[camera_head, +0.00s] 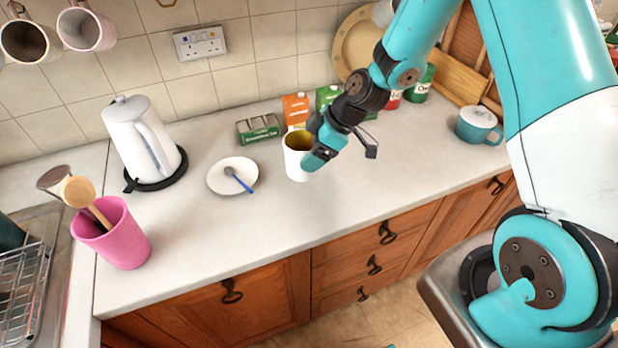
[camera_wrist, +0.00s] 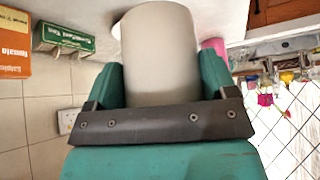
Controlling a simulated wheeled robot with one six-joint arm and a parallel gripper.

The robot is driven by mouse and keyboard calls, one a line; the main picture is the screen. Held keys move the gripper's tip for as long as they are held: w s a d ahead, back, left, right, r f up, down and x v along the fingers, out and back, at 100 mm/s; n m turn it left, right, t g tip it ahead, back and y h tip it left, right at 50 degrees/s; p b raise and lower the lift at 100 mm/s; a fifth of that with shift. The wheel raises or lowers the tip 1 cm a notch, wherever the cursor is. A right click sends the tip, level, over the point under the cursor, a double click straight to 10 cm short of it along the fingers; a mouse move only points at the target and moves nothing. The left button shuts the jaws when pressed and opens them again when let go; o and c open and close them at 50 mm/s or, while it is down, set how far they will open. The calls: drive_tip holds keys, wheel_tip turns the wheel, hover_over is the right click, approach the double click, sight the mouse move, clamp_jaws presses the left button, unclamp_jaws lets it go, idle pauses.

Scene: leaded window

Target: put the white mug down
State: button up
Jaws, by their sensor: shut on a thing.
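The white mug (camera_head: 297,162) shows in the head view over the counter, right of the small white plate. It looks upright, with a yellowish-brown inside. My gripper (camera_head: 318,150) is at its right side and shut on it. In the wrist view the white mug (camera_wrist: 160,55) fills the space between the two teal fingers of my gripper (camera_wrist: 162,85). The counter (camera_head: 250,215) is pale and lies under the mug. I cannot tell whether the mug's base touches it.
A white plate (camera_head: 220,178) with a blue-handled spoon lies left of the mug. A green tea box (camera_head: 258,130) and an orange carton (camera_head: 296,108) stand behind. A white kettle (camera_head: 135,140), pink utensil pot (camera_head: 122,240) and teal mug (camera_head: 477,127) are farther off. Counter in front is clear.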

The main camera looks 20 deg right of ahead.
wheel_tip(320, 180, down, 11)
drive_tip(key=p, duration=0.2)
drive_tip(key=shift+p, duration=0.4)
drive_tip(key=o, duration=1.2)
drive_tip(key=shift+r, duration=0.1)
drive_tip(key=b+v, duration=0.4)
drive_tip(key=v, duration=0.7)
drive_tip(key=s+a+r+m+g, duration=0.1)
drive_tip(key=s+a+r, duration=0.25)
drive_tip(key=r, duration=0.25)
drive_tip(key=s+a+r+m+g, duration=0.1)
drive_tip(key=s+a+r, duration=0.1)
drive_tip(key=a+r, duration=0.35)
drive_tip(key=s+a+r+m, duration=0.1)
drive_tip(key=s+r, duration=0.2)
drive_tip(key=s, duration=0.2)
drive_tip(key=s+a+r+m+h, duration=0.1)
drive_tip(key=s+r+m, duration=0.1)
drive_tip(key=s+r, duration=0.2)
drive_tip(key=s+a+r+m+h, duration=0.1)
drive_tip(key=s+r, duration=0.3)
drive_tip(key=s, duration=0.4)
drive_tip(key=shift+r+g, duration=0.1)
drive_tip(key=shift+g, duration=0.3)
